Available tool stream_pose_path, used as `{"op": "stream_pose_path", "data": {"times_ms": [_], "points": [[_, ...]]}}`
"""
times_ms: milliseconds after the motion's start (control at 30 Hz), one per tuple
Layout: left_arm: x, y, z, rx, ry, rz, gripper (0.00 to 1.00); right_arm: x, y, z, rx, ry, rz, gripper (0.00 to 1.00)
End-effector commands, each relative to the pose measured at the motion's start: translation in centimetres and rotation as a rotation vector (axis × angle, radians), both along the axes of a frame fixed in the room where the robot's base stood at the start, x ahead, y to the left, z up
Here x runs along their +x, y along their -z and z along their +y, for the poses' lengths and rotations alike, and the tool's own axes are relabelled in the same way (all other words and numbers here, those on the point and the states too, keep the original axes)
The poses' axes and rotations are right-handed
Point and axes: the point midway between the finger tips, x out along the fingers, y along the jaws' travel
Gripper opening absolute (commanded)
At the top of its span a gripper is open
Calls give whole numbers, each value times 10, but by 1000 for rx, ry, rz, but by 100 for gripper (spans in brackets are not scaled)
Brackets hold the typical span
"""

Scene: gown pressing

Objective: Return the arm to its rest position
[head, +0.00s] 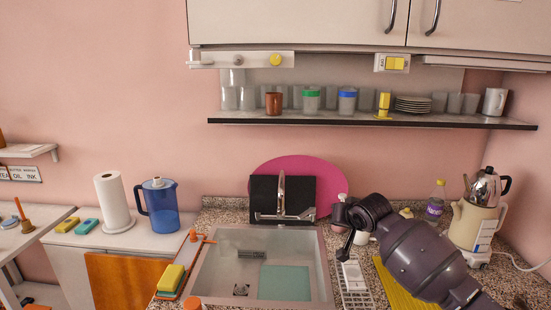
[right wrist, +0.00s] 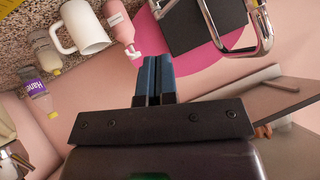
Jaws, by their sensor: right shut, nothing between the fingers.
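My right arm (head: 425,258) comes in from the lower right of the head view and reaches over the counter to the right of the sink. Its gripper (head: 338,214) is in the air beside the sink's right back corner. In the right wrist view the two dark blue fingers of the right gripper (right wrist: 154,75) are together with nothing between them. My left arm and gripper do not show in either view.
Near the right gripper are a pink bottle (right wrist: 119,23), a white mug (right wrist: 82,28) and the tap (head: 281,192). A purple-labelled bottle (head: 435,202) and a kettle (head: 484,190) stand farther right. A shelf (head: 350,120) with cups hangs above.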

Motion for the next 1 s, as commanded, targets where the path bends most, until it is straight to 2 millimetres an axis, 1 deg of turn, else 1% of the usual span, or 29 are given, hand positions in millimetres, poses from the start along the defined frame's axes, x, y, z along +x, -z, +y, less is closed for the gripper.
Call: {"op": "stream_pose_path", "data": {"times_ms": [33, 133, 233, 367, 467, 567, 767, 800, 867, 1000], "points": [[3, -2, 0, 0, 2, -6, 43, 2, -14, 7, -23, -42, -66, 0], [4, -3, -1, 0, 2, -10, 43, -1, -28, 16, -78, -115, -186, 0], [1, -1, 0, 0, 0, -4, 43, -10, -30, 23, -129, -178, -297, 0], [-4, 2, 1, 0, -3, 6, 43, -27, -22, 26, -184, -226, -404, 0], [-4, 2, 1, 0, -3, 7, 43, -44, -10, 24, -226, -250, -472, 0], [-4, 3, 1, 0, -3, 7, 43, -67, 8, 20, -263, -261, -529, 0], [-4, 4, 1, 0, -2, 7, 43, -120, 50, 1, -334, -246, -601, 0], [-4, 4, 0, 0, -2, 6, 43, -131, 58, -3, -347, -239, -609, 0], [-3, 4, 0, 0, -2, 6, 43, -148, 72, -10, -362, -227, -611, 0], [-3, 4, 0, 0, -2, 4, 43, -190, 103, -28, -391, -189, -596, 0]]}}
